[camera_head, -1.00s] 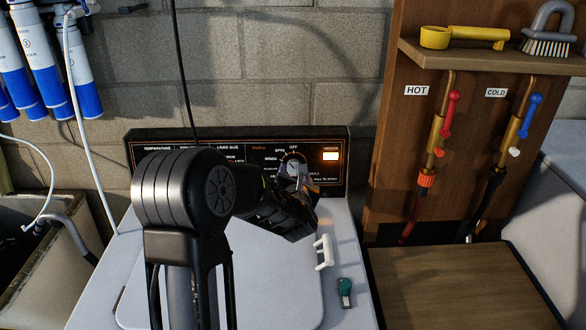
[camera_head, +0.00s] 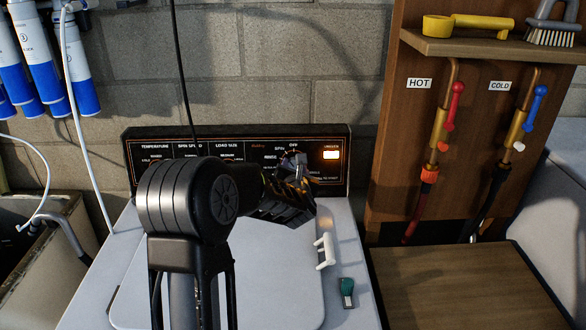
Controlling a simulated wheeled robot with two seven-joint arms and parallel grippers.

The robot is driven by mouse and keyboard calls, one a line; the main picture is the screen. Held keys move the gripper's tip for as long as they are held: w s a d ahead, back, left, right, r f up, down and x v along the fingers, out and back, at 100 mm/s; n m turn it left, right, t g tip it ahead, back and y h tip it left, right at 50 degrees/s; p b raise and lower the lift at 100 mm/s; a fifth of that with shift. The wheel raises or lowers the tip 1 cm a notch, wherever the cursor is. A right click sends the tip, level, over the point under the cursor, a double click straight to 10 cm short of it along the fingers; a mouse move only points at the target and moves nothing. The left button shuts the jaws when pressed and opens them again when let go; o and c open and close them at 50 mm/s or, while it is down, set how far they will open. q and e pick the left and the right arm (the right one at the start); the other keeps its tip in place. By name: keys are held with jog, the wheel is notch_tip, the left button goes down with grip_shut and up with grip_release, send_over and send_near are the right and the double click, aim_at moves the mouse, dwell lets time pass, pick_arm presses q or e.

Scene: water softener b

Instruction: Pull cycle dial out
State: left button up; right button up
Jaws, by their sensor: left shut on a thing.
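The cycle dial (camera_head: 290,160) is a round knob on the black control panel (camera_head: 338,178) at the back of the white washer. It sits below the "OFF" and "SPIN" marks, right of the panel's middle. My left gripper (camera_head: 298,174) is at the dial, its fingers shut on it. The gripper and the forearm hide most of the dial and the panel's lower middle, so I cannot tell how far the dial stands out. My right gripper is not in view.
The washer's lid (camera_head: 262,285) lies flat under my left arm. A white handle-shaped piece (camera_head: 325,250) and a green-topped item (camera_head: 346,291) are on the right of the washer top. Hot (camera_head: 443,130) and cold (camera_head: 522,120) taps are on a wooden board at right.

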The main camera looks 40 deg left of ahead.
pick_arm(q)
grip_shut()
jog(key=shift+s+d+b, duration=0.25)
jog(key=shift+s+b, duration=0.05)
jog(key=o, duration=0.8)
grip_release()
jog(key=shift+r, duration=0.1)
jog(key=b+v, duration=0.1)
jog(key=v, duration=0.6)
jog(key=shift+s+d+b, duration=0.3)
jog(key=shift+b, duration=0.1)
